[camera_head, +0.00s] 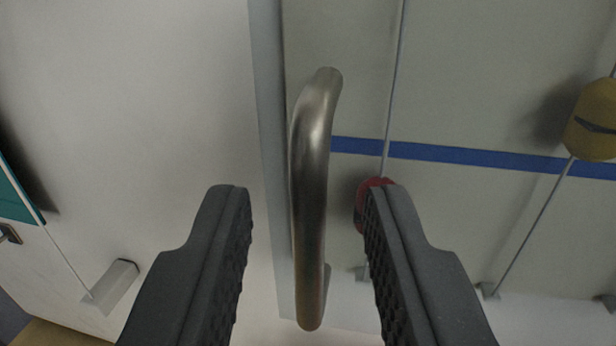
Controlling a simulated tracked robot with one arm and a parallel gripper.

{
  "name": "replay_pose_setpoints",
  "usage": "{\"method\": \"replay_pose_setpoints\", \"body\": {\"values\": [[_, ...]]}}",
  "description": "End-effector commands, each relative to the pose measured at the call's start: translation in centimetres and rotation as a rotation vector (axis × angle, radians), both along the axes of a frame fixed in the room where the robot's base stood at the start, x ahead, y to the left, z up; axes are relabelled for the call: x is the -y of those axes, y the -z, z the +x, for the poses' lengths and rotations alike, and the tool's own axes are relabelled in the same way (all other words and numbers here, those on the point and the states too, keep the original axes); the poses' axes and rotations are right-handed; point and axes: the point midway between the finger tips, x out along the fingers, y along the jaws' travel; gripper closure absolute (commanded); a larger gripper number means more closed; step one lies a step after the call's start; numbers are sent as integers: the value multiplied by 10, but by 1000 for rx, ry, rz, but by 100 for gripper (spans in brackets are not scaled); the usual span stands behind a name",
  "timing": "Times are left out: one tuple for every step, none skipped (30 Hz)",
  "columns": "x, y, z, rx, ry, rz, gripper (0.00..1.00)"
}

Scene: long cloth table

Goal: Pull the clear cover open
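The clear cover (470,60) fills the right half of the view, with a pale frame strip along its left edge. A curved metal handle (310,160) stands upright on it near that edge. My gripper (308,215) is open, with one dark ridged finger on each side of the handle's lower part. Gaps show between the handle and both fingers, so it is not gripped. Whether the cover stands ajar cannot be told.
Behind the cover are a blue stripe (470,155), thin rods, a yellow piece (595,120) and a red piece (366,203) partly hidden by the right finger. At left are a pale panel (130,110), a teal piece (15,200) and a small grey block (112,284).

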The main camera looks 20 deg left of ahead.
Motion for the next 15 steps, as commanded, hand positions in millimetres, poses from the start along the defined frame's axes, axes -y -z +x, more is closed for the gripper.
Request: {"method": "replay_pose_setpoints", "body": {"values": [[-1, -1, 2, 0, 0, 1, 70], [-1, -1, 3, 2, 0, 1, 70], [-2, -1, 4, 1, 0, 2, 70], [-2, -1, 5, 1, 0, 2, 70], [-2, -1, 5, 2, 0, 2, 70], [-2, -2, 6, 2, 0, 2, 70], [-2, -1, 6, 2, 0, 2, 70], [-2, -1, 6, 3, 0, 1, 70], [-2, -1, 6, 3, 0, 1, 70], [-2, -1, 6, 3, 0, 1, 70], [-2, -1, 6, 3, 0, 1, 70], [-2, -1, 6, 3, 0, 1, 70], [-2, -1, 6, 3, 0, 1, 70], [-2, -1, 6, 3, 0, 1, 75], [-2, -1, 6, 3, 0, 1, 86]]}}
